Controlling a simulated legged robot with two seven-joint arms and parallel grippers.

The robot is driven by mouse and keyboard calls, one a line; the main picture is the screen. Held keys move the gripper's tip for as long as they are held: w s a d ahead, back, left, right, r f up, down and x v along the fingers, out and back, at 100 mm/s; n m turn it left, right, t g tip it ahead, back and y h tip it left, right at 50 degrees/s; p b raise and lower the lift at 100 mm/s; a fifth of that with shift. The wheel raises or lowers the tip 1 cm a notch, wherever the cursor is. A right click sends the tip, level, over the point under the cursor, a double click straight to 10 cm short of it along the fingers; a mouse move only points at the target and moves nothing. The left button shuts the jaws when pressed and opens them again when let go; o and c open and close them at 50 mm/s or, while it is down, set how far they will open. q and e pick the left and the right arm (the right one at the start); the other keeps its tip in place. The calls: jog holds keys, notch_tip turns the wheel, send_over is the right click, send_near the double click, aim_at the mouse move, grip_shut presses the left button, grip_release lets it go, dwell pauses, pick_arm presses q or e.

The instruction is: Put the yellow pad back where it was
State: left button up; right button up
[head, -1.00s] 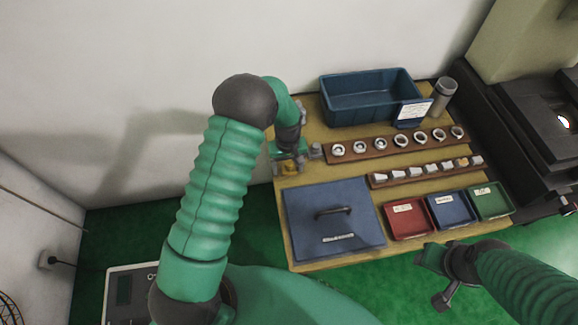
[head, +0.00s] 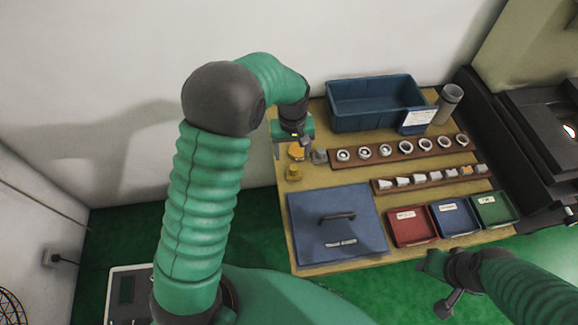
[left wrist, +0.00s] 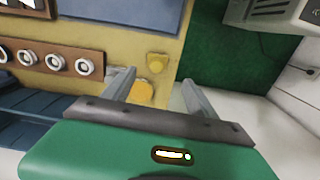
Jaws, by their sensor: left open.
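An orange-yellow round pad (head: 297,151) lies on the left edge of the wooden table, just below my left gripper (head: 293,139). A second, paler yellow piece (head: 293,173) with a round top sits a little nearer the front. I cannot tell for sure which is the task's pad. In the left wrist view, the orange-yellow one (left wrist: 142,93) shows between the spread fingers, partly hidden by the gripper body, and the paler one (left wrist: 157,62) lies beyond the fingertips. My left gripper is open and empty. My right gripper (head: 436,268) is off the table's front edge; its jaws are unclear.
A small grey piece (head: 319,157) sits right of the pad. Wooden racks (head: 400,150) hold several rings and white parts. A blue bin (head: 372,100) stands at the back. A blue lid-like panel with a handle (head: 335,225) and red, blue and green trays (head: 411,240) fill the front.

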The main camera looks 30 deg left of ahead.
pick_arm(q)
jog(key=s+d+r+m+t, duration=0.1)
jog(key=s+d+m, duration=0.1)
jog(key=s, duration=0.6)
jog(key=s+d+r+m+t, duration=0.1)
jog(key=s+m, duration=0.3)
jog(key=s, duration=0.4)
jog(key=shift+d+r+m, duration=0.4)
jog(key=shift+d+r, duration=0.35)
jog(key=shift+d, duration=0.15)
